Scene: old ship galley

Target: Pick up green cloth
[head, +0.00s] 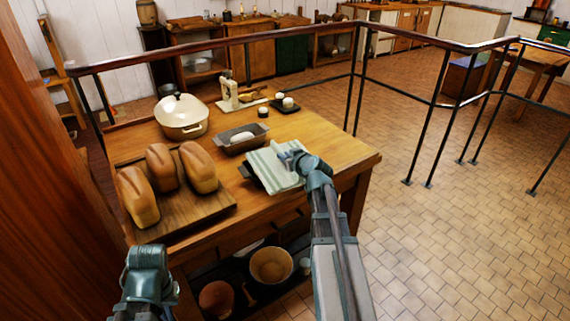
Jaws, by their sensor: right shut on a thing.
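The green cloth (268,167), striped pale green and white, lies over a dark tray (247,172) near the right front of the wooden table (325,140). My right gripper (291,158) is at the cloth's right side and is shut on it. The fingertips are partly hidden by the gripper's own body. My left gripper (150,262) is at the lower left, in front of the table and apart from the cloth. Its fingers do not show clearly.
Several bread loaves (162,167) stand on a board (212,204) at the left. A lidded pot (181,121), a loaf tin (229,146) and a scale (229,93) stand behind. Bowls (271,266) sit on the shelf below. A railing (357,75) runs behind the table.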

